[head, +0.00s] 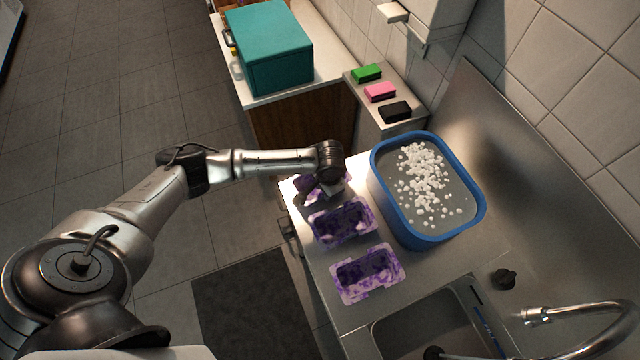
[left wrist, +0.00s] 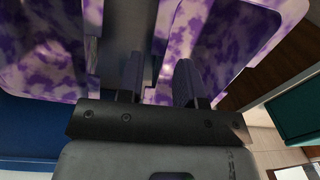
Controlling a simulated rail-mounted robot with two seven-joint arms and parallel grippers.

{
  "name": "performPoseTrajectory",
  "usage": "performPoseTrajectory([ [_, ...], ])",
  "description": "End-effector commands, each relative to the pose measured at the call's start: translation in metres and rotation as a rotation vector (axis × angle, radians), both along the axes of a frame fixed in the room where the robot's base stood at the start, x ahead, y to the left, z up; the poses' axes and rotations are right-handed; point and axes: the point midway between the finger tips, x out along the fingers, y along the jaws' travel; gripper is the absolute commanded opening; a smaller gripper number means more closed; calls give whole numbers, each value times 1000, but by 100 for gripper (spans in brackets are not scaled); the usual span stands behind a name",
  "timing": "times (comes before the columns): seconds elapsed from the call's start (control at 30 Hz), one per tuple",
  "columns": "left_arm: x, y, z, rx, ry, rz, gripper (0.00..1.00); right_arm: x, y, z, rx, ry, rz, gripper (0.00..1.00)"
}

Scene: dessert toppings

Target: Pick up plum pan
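Three purple-and-white mottled pans stand in a row on the steel counter: the far pan (head: 304,184), the middle pan (head: 343,237) and the near pan (head: 352,294). My left gripper (head: 328,184) is lowered at the far pan and partly hides it. In the left wrist view, the left gripper (left wrist: 158,82) has its two fingers apart. A side wall of the far pan (left wrist: 228,40) shows between them, with one finger over the pan's inside and the other in the gap beside the middle pan (left wrist: 40,70). My right gripper is not in view.
A blue tub (head: 430,240) with white balls stands right of the pans. A sink (head: 385,335) and a tap (head: 537,315) lie near the front. A ledge holds green (head: 367,73), pink (head: 380,92) and black (head: 395,111) sponges. A teal box (head: 275,60) stands at the back.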

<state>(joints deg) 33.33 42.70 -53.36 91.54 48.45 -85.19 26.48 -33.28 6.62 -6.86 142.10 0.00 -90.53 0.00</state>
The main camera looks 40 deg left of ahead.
Motion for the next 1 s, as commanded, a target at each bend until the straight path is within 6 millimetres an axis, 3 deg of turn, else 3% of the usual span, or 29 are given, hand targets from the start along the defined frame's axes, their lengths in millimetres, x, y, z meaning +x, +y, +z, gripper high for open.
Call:
performPoseTrajectory([
  [0.3, 0, 4, -38, 1, 1, 0, 33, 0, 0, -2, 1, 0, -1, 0],
  [0.67, 0, 4, -43, 1, 1, -1, 32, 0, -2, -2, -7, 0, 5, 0],
  [1.0, 0, 4, -43, 1, 1, 0, 0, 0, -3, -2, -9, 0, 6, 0],
])
